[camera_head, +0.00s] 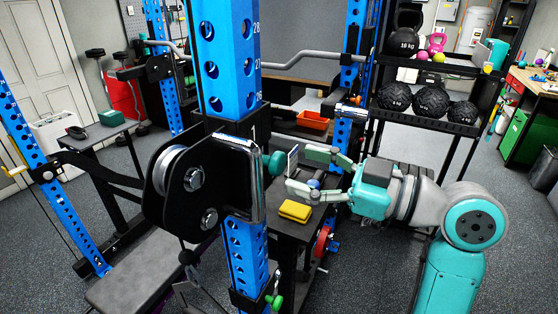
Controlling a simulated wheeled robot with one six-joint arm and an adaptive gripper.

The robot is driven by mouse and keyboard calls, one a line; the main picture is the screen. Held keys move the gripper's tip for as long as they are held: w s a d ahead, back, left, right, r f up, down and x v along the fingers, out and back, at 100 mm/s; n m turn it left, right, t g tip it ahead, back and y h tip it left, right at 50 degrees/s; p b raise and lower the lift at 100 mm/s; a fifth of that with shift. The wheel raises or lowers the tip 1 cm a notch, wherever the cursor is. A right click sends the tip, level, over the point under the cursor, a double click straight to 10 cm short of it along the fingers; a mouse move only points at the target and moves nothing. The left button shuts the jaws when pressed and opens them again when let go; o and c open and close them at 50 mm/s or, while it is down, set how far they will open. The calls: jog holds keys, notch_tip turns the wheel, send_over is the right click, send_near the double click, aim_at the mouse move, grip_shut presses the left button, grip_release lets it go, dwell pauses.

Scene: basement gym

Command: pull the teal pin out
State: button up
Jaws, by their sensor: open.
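The teal pin shows as a round teal knob (276,164) on the right side of the black pulley carriage (207,185), just right of its chrome handle. The carriage sits on a blue perforated upright (229,60). The pin's shaft is hidden. My gripper (299,170) reaches in from the right with its fingers spread apart and pointing left at the knob. The fingertips are close to the knob, on its right. No grip on it shows, and I cannot tell the exact gap.
A yellow block (295,211) and small items lie on a dark stand (288,232) below my gripper. A green knob (275,302) is low on the upright. A bench pad (135,284) is at lower left. A rack with black balls (431,101) stands behind my arm.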

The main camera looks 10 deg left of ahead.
aim_at(282, 164)
jog(key=shift+x, duration=2.75)
jog(key=shift+c, duration=0.2)
grip_shut()
